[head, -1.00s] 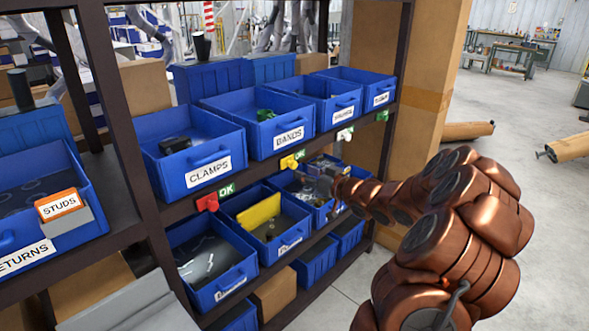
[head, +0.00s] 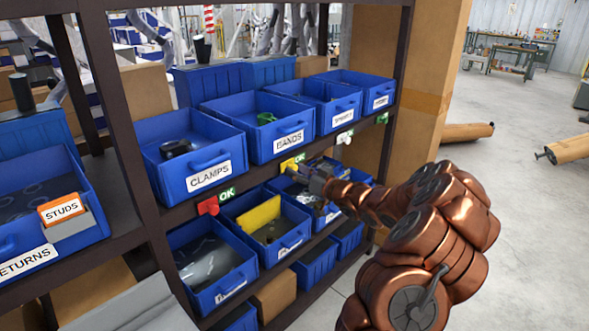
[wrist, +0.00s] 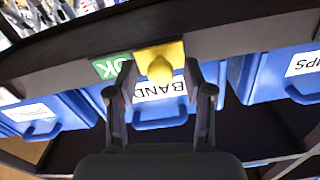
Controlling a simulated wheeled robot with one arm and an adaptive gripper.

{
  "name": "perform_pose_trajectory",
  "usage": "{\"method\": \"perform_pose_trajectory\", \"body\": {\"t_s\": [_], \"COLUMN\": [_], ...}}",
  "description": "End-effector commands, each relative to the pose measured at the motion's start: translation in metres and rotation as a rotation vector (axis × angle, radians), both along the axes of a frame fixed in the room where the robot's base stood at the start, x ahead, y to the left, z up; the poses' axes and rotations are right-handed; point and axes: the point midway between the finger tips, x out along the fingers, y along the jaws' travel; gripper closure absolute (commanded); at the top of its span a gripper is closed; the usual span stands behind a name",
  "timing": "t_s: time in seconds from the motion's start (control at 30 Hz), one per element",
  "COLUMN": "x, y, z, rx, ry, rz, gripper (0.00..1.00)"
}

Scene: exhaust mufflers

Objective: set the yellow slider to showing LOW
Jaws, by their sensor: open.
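The yellow slider (head: 289,164) sits on the dark shelf rail below the BANDS bin.
A white slider (head: 345,137) and a green one (head: 382,118) are to the right. Blue bins fill the shelves above and below the rail.

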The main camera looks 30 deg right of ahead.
Motion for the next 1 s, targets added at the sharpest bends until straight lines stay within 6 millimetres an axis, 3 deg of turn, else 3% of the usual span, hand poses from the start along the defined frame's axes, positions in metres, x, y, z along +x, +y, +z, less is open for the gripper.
{"method": "perform_pose_trajectory", "body": {"t_s": [0.2,0.6,1.0], "x": [0.013,0.016,0.016], "y": [0.003,0.003,0.003], "z": [0.001,0.000,0.000], "rx": [-0.001,-0.001,-0.001], "ry": [0.001,0.001,0.001], "rz": [0.000,-0.002,-0.002], "gripper": [0.48,0.48,0.90]}}
